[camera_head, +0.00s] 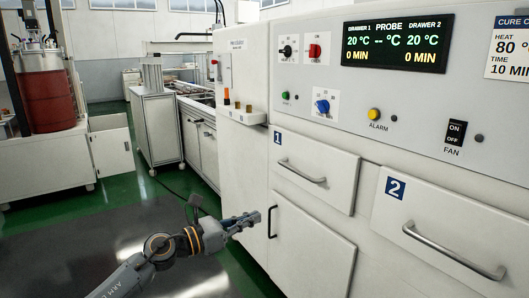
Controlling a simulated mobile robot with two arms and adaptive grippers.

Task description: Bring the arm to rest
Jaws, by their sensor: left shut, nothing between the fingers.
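My left arm comes in from the bottom left, and my left gripper (250,219) points to the right. It is shut and empty. In the picture its tips lie close to the handle of the lower cabinet door (300,247); I cannot tell the exact gap in depth. The arm is raised above the floor. My right gripper is not in view.
A white oven cabinet fills the right, with drawer 1 (314,170) and drawer 2 (455,232) looking closed, their handles sticking out. A display (396,42) reads 20 °C. A red drum (48,100) stands at left. The green floor (115,187) between is open.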

